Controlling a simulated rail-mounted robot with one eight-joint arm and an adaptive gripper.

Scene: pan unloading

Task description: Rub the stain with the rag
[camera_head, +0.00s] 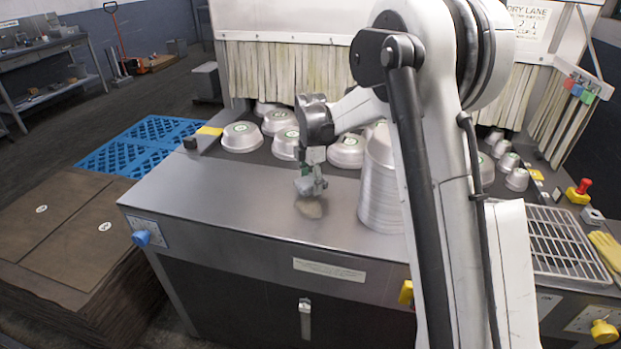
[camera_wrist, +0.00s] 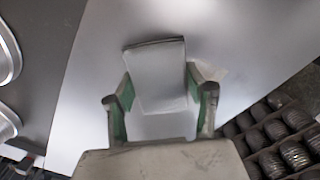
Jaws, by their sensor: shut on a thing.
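A brownish stain (camera_head: 311,208) lies on the bare metal counter (camera_head: 240,205), near its front edge. My gripper (camera_head: 310,187) points down just above and behind the stain. It is shut on a pale grey rag (camera_head: 303,186). In the wrist view, the rag (camera_wrist: 156,70) sits as a folded pad between the two green-lined fingers of my gripper (camera_wrist: 160,85). The rag's lower edge is close to the stain's far side; I cannot tell whether it touches the counter.
A tall stack of metal pans (camera_head: 380,195) stands just right of my gripper. Several upturned pans (camera_head: 241,137) sit behind, before a strip curtain (camera_head: 290,70). A wire rack (camera_head: 555,240) lies at right. The counter left of the stain is clear.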

